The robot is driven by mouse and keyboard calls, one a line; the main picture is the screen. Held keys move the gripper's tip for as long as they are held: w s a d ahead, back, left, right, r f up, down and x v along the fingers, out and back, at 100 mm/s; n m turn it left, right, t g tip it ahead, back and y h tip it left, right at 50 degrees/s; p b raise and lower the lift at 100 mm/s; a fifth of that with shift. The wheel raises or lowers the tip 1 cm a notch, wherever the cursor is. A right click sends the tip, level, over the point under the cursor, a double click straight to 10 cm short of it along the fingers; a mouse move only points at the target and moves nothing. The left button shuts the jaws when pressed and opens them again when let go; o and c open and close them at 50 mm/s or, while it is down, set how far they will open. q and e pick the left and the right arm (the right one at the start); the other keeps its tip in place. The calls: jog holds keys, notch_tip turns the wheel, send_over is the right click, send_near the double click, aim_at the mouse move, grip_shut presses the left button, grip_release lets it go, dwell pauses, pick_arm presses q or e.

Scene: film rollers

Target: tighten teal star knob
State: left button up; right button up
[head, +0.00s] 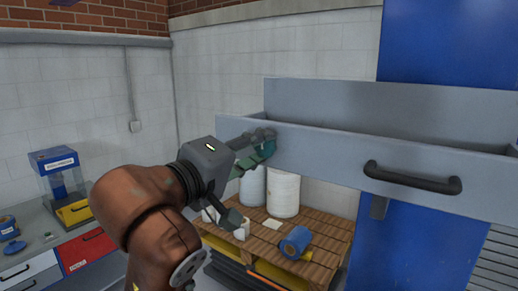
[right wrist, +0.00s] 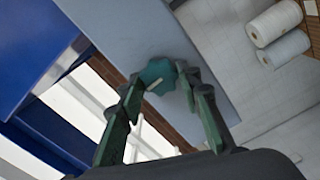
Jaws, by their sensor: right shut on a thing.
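In the head view my right gripper (head: 262,146) reaches the left end of the grey panel, and the knob (head: 267,150) is partly hidden by the fingers. My left gripper is in neither view.
A black handle (head: 412,178) sticks out from the panel front.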

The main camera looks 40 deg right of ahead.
jog(key=o, duration=1.2)
jog(key=shift+c, duration=0.2)
jog(key=v, duration=1.2)
